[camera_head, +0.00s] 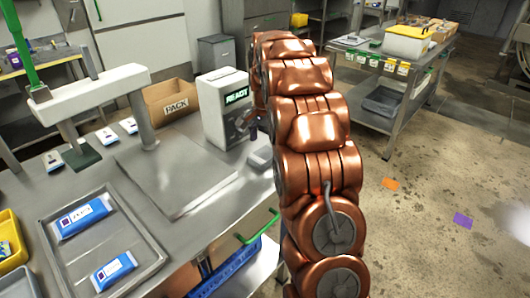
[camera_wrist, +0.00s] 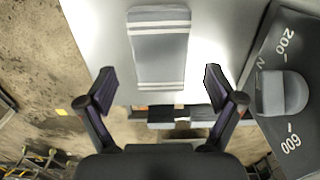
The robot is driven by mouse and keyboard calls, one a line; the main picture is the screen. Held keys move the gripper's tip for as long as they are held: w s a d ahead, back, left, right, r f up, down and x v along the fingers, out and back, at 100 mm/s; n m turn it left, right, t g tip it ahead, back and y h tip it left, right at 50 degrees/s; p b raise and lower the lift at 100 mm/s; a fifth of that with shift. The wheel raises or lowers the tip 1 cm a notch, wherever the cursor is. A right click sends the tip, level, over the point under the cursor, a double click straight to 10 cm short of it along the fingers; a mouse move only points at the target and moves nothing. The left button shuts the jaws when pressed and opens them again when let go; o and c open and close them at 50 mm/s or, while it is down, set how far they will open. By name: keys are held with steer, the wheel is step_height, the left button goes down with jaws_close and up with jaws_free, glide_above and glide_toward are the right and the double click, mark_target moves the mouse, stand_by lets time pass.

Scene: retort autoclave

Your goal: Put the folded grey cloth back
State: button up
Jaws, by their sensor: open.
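The folded grey cloth (camera_wrist: 160,55) has white stripes near both ends. It lies flat on the bright metal bench top, close to the bench edge, in the wrist view. In the head view a small grey pad that looks like this cloth (camera_head: 261,158) lies at the bench's right edge, partly behind my arm. My gripper (camera_wrist: 159,88) is open and empty, its two dark fingers spread wide on either side of the cloth's near end in the picture. The height of the fingers above the cloth is unclear. In the head view my gripper is mostly hidden by my copper-coloured arm.
A white machine reading "READY" (camera_head: 222,112) stands beside the cloth; its dial (camera_wrist: 284,93) is close on the right in the wrist view. A metal tray (camera_head: 72,262) holds blue packets. A "PACK" box (camera_head: 170,100) stands behind. A green handle (camera_head: 258,228) juts below the bench edge.

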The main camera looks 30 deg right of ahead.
mark_target(264, 154)
step_height(264, 154, up, 8)
steer(key=shift+b, duration=0.4)
steer(key=s+a+n+g, duration=0.1)
steer(key=s+a+n, duration=0.7)
steer(key=s+a, duration=0.9)
steer(key=s+a+f+n, duration=0.3)
steer(key=s+f, duration=0.1)
steer(key=s, duration=0.6)
steer(key=s+a+f+n, duration=0.4)
steer(key=s, duration=0.7)
steer(key=shift+g, duration=0.4)
